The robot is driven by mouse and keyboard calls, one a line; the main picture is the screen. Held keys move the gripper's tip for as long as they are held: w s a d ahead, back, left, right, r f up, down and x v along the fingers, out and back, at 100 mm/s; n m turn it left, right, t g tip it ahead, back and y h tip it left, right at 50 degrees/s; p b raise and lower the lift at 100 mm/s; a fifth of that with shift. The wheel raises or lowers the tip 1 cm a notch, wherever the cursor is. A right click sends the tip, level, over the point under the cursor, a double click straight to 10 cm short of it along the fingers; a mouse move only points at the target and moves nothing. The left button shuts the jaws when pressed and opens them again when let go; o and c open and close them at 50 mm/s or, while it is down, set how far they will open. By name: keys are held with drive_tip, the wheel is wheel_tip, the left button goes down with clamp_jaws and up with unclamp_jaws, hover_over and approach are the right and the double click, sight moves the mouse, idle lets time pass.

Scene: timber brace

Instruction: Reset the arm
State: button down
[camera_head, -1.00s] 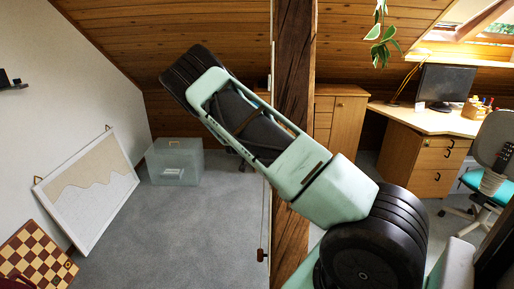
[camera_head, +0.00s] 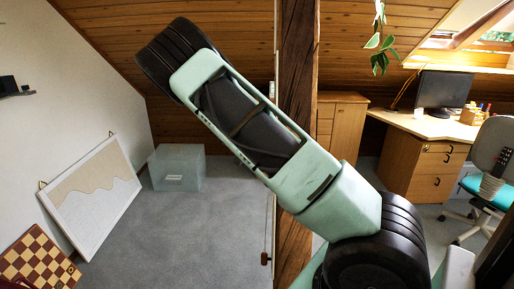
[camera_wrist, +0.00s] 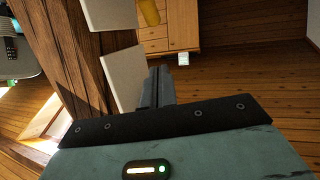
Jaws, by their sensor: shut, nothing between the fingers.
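My gripper (camera_wrist: 158,88) shows in the wrist view as dark fingers standing close together beyond a black and green housing. It is shut and empty. In the head view my green and black arm reaches up and to the left across the middle; the gripper itself is not visible there. A dark timber post (camera_head: 298,130) stands upright behind my arm, and part of it is hidden by the arm. The post also shows in the wrist view (camera_wrist: 78,60), close to the left of the fingers.
A wooden cabinet (camera_head: 343,130) and a desk (camera_head: 425,125) with a monitor stand behind the post, with an office chair (camera_head: 492,165) at right. A grey box (camera_head: 177,168), a leaning pinboard (camera_head: 95,200) and a chessboard (camera_head: 38,262) are at left. The carpet (camera_head: 200,230) between is clear.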

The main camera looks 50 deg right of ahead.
drive_tip(key=shift+s+a+r, duration=0.15)
drive_tip(key=shift+a+r, duration=0.35)
drive_tip(key=shift+r, duration=0.15)
drive_tip(key=shift+s+a+r, duration=0.15)
drive_tip(key=shift+a+r, duration=0.35)
drive_tip(key=shift+r, duration=0.1)
